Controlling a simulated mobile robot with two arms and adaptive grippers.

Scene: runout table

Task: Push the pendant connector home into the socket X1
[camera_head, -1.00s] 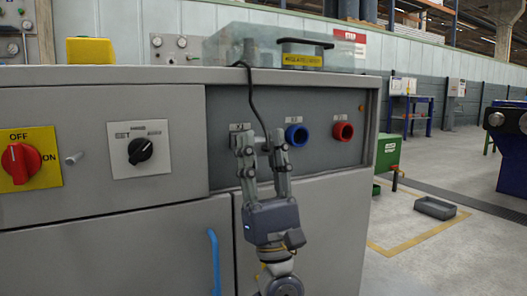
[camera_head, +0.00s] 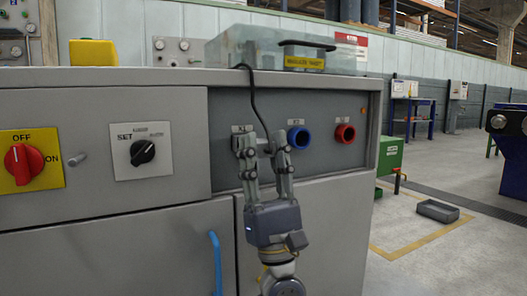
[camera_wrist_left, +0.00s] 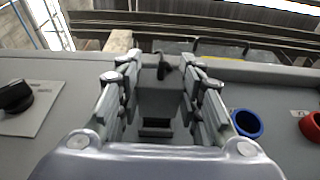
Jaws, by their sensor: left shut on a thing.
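My left gripper (camera_head: 262,144) is upright in front of the grey recessed panel, its fingers shut on the pendant connector at the end of a black cable. The black cable (camera_head: 253,97) hangs over the cabinet's top edge and runs down to the fingertips. My right gripper is not in view.
A blue socket (camera_head: 298,138) is close right of the fingers, with a red socket (camera_head: 345,133) beyond. Left are a black selector knob (camera_head: 142,152) and red switch (camera_head: 22,163). A clear box (camera_head: 228,47) with a black handle stands on the cabinet (camera_head: 150,225).

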